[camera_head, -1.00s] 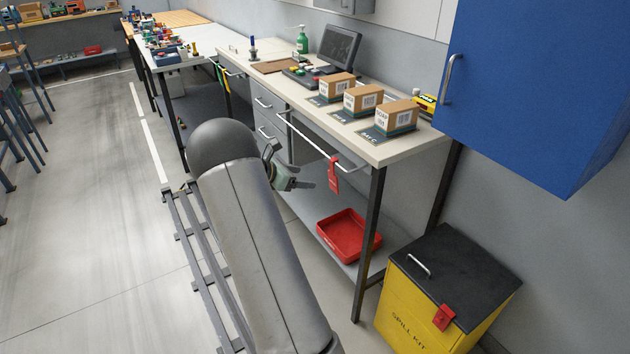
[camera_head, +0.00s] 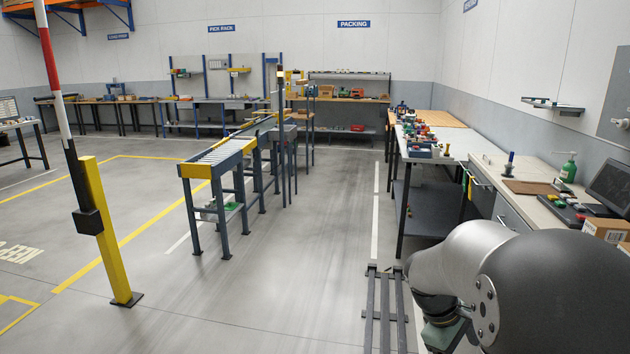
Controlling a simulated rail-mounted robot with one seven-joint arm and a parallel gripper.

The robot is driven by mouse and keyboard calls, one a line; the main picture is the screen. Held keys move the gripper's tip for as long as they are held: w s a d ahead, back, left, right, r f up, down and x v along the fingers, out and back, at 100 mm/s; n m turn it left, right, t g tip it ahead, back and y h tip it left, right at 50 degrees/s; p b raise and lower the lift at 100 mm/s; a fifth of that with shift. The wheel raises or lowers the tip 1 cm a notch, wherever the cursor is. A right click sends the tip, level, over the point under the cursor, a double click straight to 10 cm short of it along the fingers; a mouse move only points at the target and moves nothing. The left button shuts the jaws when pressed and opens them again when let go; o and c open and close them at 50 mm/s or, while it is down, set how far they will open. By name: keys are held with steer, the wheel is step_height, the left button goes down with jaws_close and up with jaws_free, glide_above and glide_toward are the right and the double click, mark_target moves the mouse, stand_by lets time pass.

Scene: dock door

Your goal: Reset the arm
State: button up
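My arm fills the lower right of the head view, with a large dark rounded joint nearest the camera and a lighter link beyond it. A grey-green part at my gripper's end (camera_head: 442,333) shows at the bottom edge, below the link. Its fingers are hidden or cut off by the frame, so I cannot see whether they are open or whether they hold anything. The arm is in front of the near end of the right-hand counter (camera_head: 530,208) and hides part of it.
A rail track (camera_head: 384,312) runs along the floor beside my arm. A roller conveyor (camera_head: 218,160) stands left of centre, and a yellow post (camera_head: 103,235) stands at the left. A white workbench (camera_head: 450,142) lies beyond the counter. The floor between conveyor and bench is clear.

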steer(key=s+a+m+t+y, duration=0.1)
steer(key=s+a+m+y, duration=0.4)
steer(key=s+a, duration=1)
steer(key=a+m, duration=0.1)
steer(key=a, duration=0.2)
steer(key=shift+s+a+m+t+y, duration=0.3)
steer(key=shift+s+a+t, duration=0.1)
stand_by(0.8)
